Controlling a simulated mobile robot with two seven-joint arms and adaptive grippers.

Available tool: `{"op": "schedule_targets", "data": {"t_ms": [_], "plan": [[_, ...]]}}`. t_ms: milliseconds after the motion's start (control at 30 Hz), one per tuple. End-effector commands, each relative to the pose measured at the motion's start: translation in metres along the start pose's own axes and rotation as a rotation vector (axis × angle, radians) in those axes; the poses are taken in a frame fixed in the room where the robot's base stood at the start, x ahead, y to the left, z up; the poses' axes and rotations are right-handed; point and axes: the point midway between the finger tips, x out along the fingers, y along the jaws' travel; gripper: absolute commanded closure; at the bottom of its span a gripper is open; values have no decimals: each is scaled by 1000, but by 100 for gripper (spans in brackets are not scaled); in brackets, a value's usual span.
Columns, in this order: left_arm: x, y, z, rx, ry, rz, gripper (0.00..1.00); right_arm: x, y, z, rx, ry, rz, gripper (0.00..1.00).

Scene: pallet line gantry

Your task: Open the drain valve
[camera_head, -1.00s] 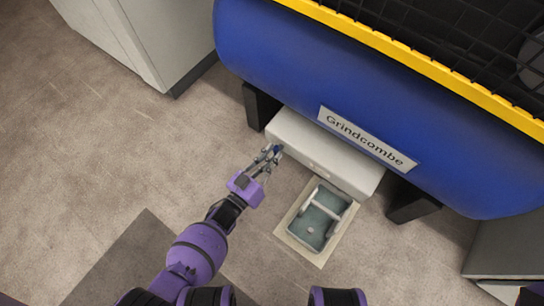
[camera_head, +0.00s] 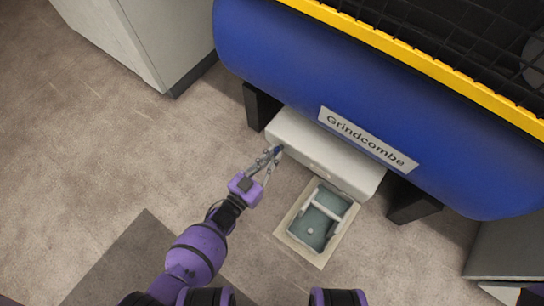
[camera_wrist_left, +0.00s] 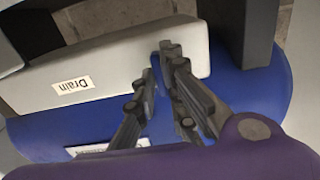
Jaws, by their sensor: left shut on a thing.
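The drain valve's small blue handle (camera_head: 278,149) shows at the left end of the pale box under the blue tank. My left gripper (camera_head: 271,154) reaches it from the lower left and is shut on it. In the left wrist view, the gripper's fingers (camera_wrist_left: 160,75) close around a blue piece beside the pale box, and they hide most of it. The box (camera_head: 318,154) carries a "Drain" label (camera_wrist_left: 73,86) in the wrist view. I cannot tell the valve's exact angle. My right gripper is not in view.
A recessed floor basin (camera_head: 320,216) with a pale bar across it lies just in front of the box. The blue tank (camera_head: 300,75) on dark legs (camera_head: 262,105) overhangs the box. A grey cabinet (camera_head: 135,40) stands at upper left. Floor left of my arm is clear.

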Motion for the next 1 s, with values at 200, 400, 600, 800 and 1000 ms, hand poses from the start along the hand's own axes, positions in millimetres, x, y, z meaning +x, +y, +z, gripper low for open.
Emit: {"op": "schedule_targets", "data": {"t_ms": [200,400,600,800,1000], "plan": [[1,-1,-2,2,6,0,71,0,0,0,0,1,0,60],[1,0,-1,1,3,0,71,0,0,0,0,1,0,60],[-12,-1,0,2,1,0,71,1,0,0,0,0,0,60],[-53,-1,1,2,-1,-1,71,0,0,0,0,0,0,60],[-93,0,0,2,1,1,71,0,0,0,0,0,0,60]]}}
